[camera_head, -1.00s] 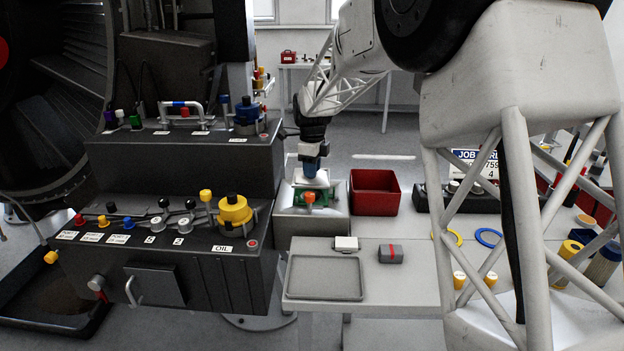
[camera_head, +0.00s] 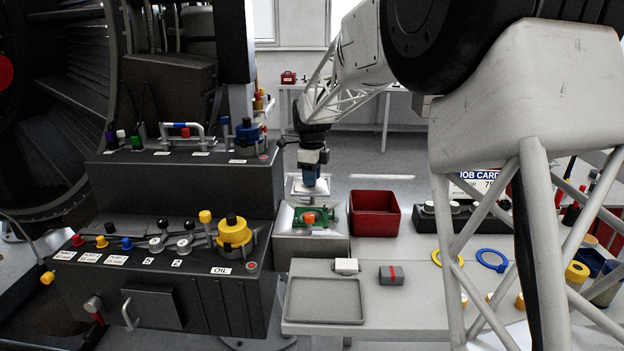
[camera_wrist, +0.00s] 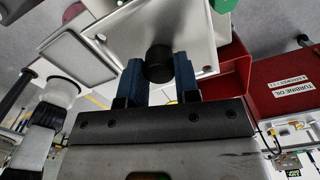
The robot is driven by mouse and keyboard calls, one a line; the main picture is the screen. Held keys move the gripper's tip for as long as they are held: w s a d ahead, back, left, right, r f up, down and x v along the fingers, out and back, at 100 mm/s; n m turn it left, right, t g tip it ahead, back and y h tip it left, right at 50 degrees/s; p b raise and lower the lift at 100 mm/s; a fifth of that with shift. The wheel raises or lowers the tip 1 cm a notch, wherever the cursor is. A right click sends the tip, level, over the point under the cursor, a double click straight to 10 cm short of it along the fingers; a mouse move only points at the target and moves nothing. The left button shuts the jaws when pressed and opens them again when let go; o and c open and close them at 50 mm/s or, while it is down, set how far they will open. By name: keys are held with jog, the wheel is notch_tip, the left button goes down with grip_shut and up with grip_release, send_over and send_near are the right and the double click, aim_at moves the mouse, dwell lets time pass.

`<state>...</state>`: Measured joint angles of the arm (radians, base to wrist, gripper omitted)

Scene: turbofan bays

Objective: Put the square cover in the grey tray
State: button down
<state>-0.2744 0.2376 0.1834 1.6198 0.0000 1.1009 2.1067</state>
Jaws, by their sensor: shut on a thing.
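My gripper (camera_head: 310,180) is shut on the black knob of the square cover (camera_head: 298,188), a pale metal plate. In the wrist view, the blue fingers (camera_wrist: 160,80) stand on both sides of the knob, and the cover (camera_wrist: 125,32) spreads beyond them. In the head view the cover hangs level above an open metal box (camera_head: 310,248) with a green board and an orange knob inside. The grey tray (camera_head: 325,318) lies empty at the bench's front left; it also shows in the wrist view (camera_wrist: 72,58).
A red bin (camera_head: 375,222) stands right of the open box. A white block (camera_head: 346,266) and a grey block with a red band (camera_head: 391,275) lie behind and right of the tray. The dark oil console (camera_head: 180,290) stands close on the left.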

jog(key=s+d+f, duration=0.3)
jog(key=s, duration=1.1)
jog(key=s+d+f, duration=0.3)
jog(key=s+f, duration=0.1)
jog(key=s, duration=1)
jog(key=s+d+f, duration=0.3)
jog(key=s, duration=1.1)
jog(key=shift+s+d+f, duration=0.3)
jog(key=shift+s+d, duration=0.05)
jog(key=shift+d, duration=0.05)
jog(key=shift+w, duration=0.1)
jog(key=shift+w+a+f, duration=0.25)
jog(key=shift+w+a, duration=0.6)
jog(key=shift+w, duration=1.65)
jog(key=shift+w+a+f, duration=0.25)
jog(key=shift+w+a, duration=0.55)
jog(key=shift+w, duration=1.75)
jog(key=shift+w+a+f, duration=0.25)
jog(key=shift+w+a, duration=0.6)
jog(key=shift+w, duration=1.65)
jog(key=shift+f, duration=1.8)
jog(key=shift+f, duration=0.1)
